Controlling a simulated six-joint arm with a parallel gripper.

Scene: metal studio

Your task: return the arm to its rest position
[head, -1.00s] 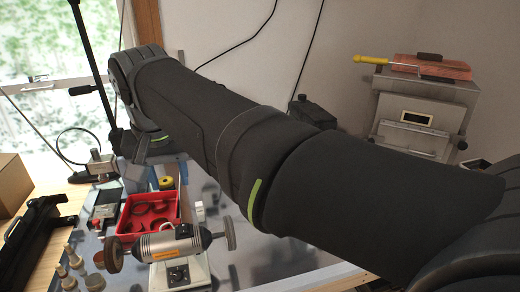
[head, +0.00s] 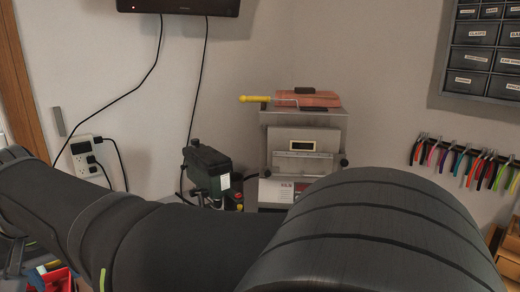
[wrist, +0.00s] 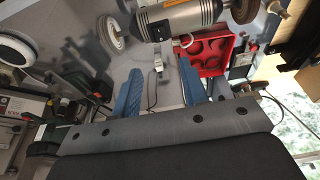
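My gripper (wrist: 159,80) shows in the wrist view as two blue fingers set well apart. It is open, and I see nothing clamped between the fingers. Beyond the fingertips lies the grey bench top with a small pale item on it. The gripper is out of the head view, where my dark arm stretches from the lower right to the left edge.
A polishing motor (wrist: 180,18) and a red tray (wrist: 214,62) lie beyond the fingers. In the head view a grey kiln-like box (head: 303,140) stands behind my arm, beside a dark green machine (head: 207,168). Pliers (head: 470,160) hang on the right wall.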

